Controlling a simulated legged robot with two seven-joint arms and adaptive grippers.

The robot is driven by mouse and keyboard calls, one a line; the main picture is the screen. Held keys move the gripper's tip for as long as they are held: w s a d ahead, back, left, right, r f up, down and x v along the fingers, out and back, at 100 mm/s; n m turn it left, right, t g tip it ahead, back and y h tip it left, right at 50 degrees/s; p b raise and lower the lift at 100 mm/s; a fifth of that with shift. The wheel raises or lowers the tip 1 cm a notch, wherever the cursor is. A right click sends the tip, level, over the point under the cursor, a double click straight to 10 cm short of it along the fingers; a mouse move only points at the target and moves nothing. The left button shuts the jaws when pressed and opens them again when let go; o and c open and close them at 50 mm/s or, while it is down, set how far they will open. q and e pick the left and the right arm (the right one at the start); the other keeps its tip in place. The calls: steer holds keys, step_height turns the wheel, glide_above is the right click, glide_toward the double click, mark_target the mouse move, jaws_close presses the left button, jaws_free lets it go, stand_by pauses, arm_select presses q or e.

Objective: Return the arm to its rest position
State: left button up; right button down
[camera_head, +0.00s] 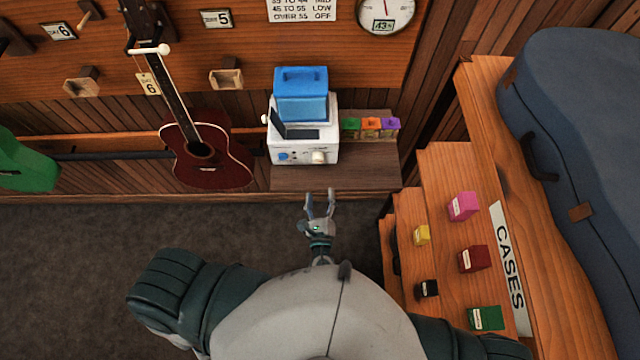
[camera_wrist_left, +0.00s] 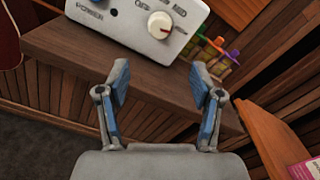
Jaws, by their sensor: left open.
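My left gripper (camera_head: 319,205) is open and empty. In the head view it is in front of my body, just short of the front edge of a small wooden shelf (camera_head: 335,178). In the left wrist view its two blue-padded fingers (camera_wrist_left: 165,90) stand apart with only the shelf's front edge and wood panelling behind them. It touches nothing that I can see. Most of my left forearm is hidden behind my own body. My right gripper is not in view.
A white device (camera_head: 305,150) with a knob and a blue box (camera_head: 300,95) on top stands on the shelf, beside colored tabs (camera_head: 371,124). Stepped shelves (camera_head: 440,180) with small boxes and a blue case (camera_head: 580,130) are right.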

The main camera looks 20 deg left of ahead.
arm_select(q)
steer(key=shift+s, duration=0.2)
stand_by(0.4)
steer(key=s+a+f+n+g+h+b, duration=0.1)
steer(key=s+a+f+n+g, duration=0.2)
steer(key=f, duration=1)
steer(key=s+a+f+n+g+h+b, duration=0.15)
steer(key=s+f+n+g, duration=0.35)
steer(key=f, duration=0.7)
steer(key=s+a+f+n+g+h+b, duration=0.1)
steer(key=s+a+f+g, duration=0.3)
steer(key=f, duration=0.9)
steer(key=s+a+f+n+g+b, duration=0.1)
steer(key=s+a+f+n+g, duration=0.1)
steer(key=s+f+n, duration=0.4)
steer(key=s+a+f+n+g+h, duration=0.1)
steer(key=s+f+n, duration=0.6)
steer(key=s, duration=0.8)
steer(key=a+n+g, duration=0.1)
steer(key=a+n, duration=0.1)
steer(key=shift+s+a+f+n+b, duration=0.25)
steer(key=shift+s+a+n+b, duration=0.05)
steer(key=shift+b, duration=0.1)
steer(key=shift+h, duration=0.25)
